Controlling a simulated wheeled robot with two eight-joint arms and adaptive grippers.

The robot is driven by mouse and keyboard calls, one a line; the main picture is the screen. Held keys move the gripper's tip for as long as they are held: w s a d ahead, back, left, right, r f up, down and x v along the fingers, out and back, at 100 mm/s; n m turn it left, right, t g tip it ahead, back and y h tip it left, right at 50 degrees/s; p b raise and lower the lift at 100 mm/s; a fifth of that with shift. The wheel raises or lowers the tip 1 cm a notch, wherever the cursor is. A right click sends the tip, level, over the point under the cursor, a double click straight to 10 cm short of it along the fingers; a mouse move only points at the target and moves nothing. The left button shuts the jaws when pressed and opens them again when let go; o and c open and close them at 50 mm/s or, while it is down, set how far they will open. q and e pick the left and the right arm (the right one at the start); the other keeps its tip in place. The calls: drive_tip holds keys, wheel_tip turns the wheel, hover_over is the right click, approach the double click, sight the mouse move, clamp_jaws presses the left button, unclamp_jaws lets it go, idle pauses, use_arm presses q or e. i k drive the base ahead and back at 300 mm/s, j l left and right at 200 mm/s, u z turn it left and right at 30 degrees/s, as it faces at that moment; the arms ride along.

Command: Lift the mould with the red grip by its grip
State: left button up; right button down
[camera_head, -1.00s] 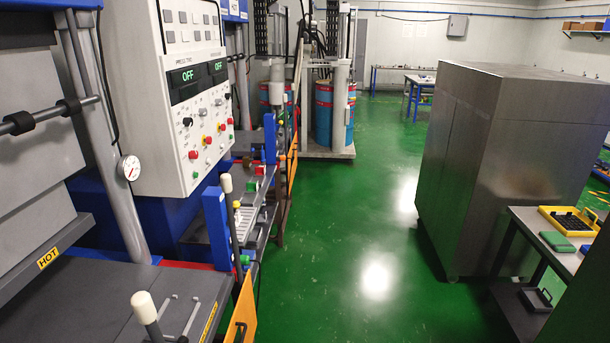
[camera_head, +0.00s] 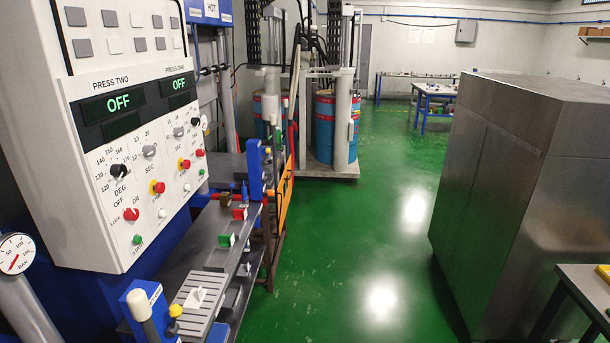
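A small block with a red top (camera_head: 239,213) sits on the grey bench (camera_head: 200,255) on the left, below the control panel. It looks like the mould with the red grip, but it is too small to make out the grip clearly. A green-topped block (camera_head: 227,241) sits nearer on the same bench. A white-handled piece (camera_head: 195,298) lies nearer still, on a ribbed grey plate. Neither of my grippers is in view.
The control panel (camera_head: 150,150) reads OFF twice and overhangs the left side. A lever with a pale knob (camera_head: 139,304) stands at the bench's near end. A large metal cabinet (camera_head: 500,190) stands right. The green floor (camera_head: 360,250) between is clear. Drums (camera_head: 325,125) stand ahead.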

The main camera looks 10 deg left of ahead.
sight(238, 225)
drive_tip(key=i, duration=2.4)
drive_tip(key=i+u, duration=0.35)
drive_tip(key=i+l+u, duration=0.25)
drive_tip(key=i+u, duration=0.15)
drive_tip(key=i+l+u, duration=0.35)
drive_tip(key=u, duration=0.35)
drive_tip(key=i, duration=0.05)
